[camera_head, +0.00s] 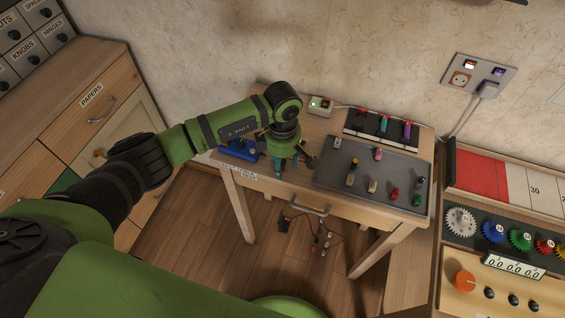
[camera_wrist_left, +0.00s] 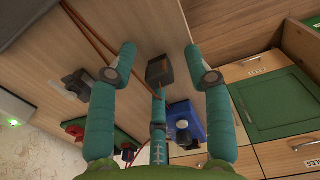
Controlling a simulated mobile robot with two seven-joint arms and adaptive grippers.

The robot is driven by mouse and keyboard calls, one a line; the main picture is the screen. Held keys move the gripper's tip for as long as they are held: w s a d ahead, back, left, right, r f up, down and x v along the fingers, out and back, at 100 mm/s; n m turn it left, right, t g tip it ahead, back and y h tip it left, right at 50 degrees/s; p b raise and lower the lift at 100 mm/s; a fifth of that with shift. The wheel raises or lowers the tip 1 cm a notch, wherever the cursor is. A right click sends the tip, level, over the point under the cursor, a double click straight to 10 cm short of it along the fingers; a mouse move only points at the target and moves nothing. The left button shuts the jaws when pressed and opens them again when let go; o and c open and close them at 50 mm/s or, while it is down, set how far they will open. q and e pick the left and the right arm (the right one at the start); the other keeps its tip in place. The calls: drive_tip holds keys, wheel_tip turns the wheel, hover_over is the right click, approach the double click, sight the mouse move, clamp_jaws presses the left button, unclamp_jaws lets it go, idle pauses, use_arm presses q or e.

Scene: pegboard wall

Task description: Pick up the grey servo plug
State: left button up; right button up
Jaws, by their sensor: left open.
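My left gripper (camera_head: 290,163) is open above the left part of the wooden table, left of the grey tray. Its teal fingers also show in the left wrist view (camera_wrist_left: 159,62), spread apart. A dark grey block (camera_wrist_left: 158,70) shows between the fingertips in the wrist view, close to orange-brown cords (camera_wrist_left: 187,22). It may be the grey servo plug, but I cannot tell for sure, nor whether a finger touches it. Several small plug-like pieces, one of them dark grey (camera_head: 420,182), stand on the grey tray (camera_head: 330,178). My right gripper is out of view.
A blue tool (camera_head: 240,148) lies left of my gripper on the table (camera_head: 275,187). A black rack (camera_head: 355,120) with coloured pieces and a small box with a green light (camera_head: 320,106) stand at the back. A bench with gears (camera_head: 462,222) stands right; drawers (camera_head: 97,100) stand left.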

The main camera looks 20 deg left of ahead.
use_arm(q)
drive_tip(key=c, duration=1)
drive_tip(key=shift+o, duration=0.2)
drive_tip(key=shift+r, duration=0.1)
